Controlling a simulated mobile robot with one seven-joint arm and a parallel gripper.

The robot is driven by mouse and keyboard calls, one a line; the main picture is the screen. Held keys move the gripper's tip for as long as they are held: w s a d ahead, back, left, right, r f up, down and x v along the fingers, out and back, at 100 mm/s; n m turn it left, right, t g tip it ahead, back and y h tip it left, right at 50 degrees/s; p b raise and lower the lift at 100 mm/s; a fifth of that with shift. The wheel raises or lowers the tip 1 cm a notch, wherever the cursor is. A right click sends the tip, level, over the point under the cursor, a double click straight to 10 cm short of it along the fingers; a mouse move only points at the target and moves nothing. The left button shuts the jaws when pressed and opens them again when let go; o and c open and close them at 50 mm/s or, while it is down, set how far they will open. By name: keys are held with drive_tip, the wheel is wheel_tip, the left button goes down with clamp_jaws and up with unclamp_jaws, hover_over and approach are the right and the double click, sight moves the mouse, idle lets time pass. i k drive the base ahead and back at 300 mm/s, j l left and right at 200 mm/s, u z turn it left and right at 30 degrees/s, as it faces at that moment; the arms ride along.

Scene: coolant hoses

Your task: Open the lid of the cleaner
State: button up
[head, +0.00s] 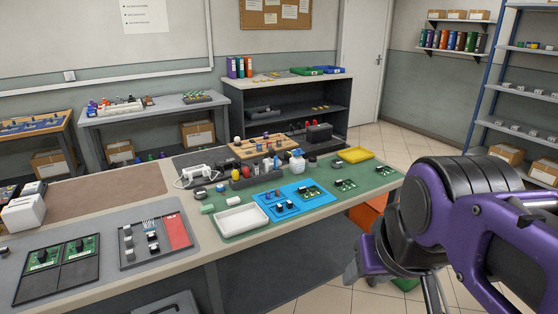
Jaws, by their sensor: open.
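I cannot tell for sure which thing is the cleaner. A dark box (319,132) with a flat, closed-looking top stands at the back right of the workbench, and a white box-shaped unit (24,212) stands at the bench's left end. Both are too small or too cut up by neighbours to make out a lid or hinge. My gripper (393,280) hangs low at the right, beyond the bench's right edge, partly hidden by my purple and black arm. Its jaws are apart, and I see nothing held between them. It is well away from both boxes.
The workbench (205,258) carries a white tray (241,219), a blue mat (270,206) with small parts, a yellow tray (356,154) and circuit boards. An orange bin (368,218) stands on the floor by the bench. Open floor lies behind, towards the door.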

sight(298, 152)
drive_tip(key=i+l+u, duration=0.2)
drive_tip(key=i+l, duration=0.15)
drive_tip(key=i+l+u, duration=0.2)
drive_tip(key=i+l, duration=0.2)
drive_tip(key=i+l+u, duration=0.2)
drive_tip(key=i+l, duration=0.15)
drive_tip(key=l, duration=0.15)
drive_tip(key=i+l+u, duration=0.2)
drive_tip(key=l, duration=0.3)
drive_tip(key=i+u, duration=0.2)
drive_tip(key=i+l+z, duration=0.1)
drive_tip(key=l, duration=0.35)
